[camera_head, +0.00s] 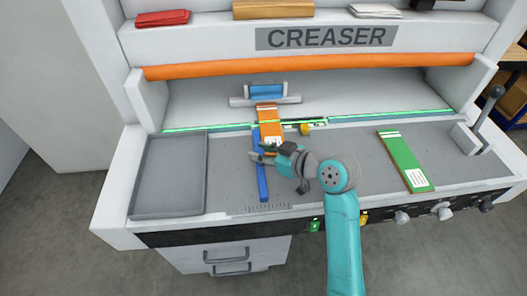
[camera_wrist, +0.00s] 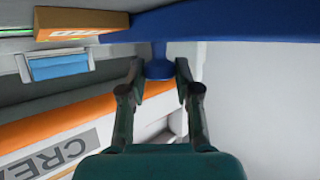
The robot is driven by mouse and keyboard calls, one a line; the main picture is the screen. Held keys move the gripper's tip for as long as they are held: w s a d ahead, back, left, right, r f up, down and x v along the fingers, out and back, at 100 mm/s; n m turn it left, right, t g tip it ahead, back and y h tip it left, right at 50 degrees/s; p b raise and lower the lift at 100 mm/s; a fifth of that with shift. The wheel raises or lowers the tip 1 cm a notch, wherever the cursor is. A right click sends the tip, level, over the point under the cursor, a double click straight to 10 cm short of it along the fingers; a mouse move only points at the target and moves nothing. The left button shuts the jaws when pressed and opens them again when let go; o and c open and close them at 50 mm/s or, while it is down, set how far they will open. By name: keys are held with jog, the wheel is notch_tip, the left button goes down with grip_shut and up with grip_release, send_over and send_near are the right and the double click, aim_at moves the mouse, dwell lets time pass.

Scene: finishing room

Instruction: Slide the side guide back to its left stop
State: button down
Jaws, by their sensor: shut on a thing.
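The side guide (camera_head: 262,182) is a long blue bar on the grey bed of the creaser, running from near the crease line toward the front edge. My gripper (camera_head: 258,153) is over it, partly hiding it. In the wrist view the guide (camera_wrist: 230,22) crosses the top, and its blue knob (camera_wrist: 158,70) sits between the two fingers of my gripper (camera_wrist: 161,76), which are shut on it. An orange card (camera_head: 268,133) lies against the guide's right side near the back. I cannot make out the left stop.
A grey tray (camera_head: 168,175) is set left of the guide, with bare bed between them. A green card (camera_head: 405,160) lies to the right, near a lever (camera_head: 488,108). A printed scale (camera_head: 262,209) runs along the front. An orange bar (camera_head: 310,66) spans the back.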

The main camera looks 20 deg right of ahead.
send_over(226, 171)
jog(key=shift+w, duration=0.1)
dwell(0.3)
jog(key=c, duration=0.8)
grip_release()
jog(key=shift+a, duration=0.1)
jog(key=v, duration=1.2)
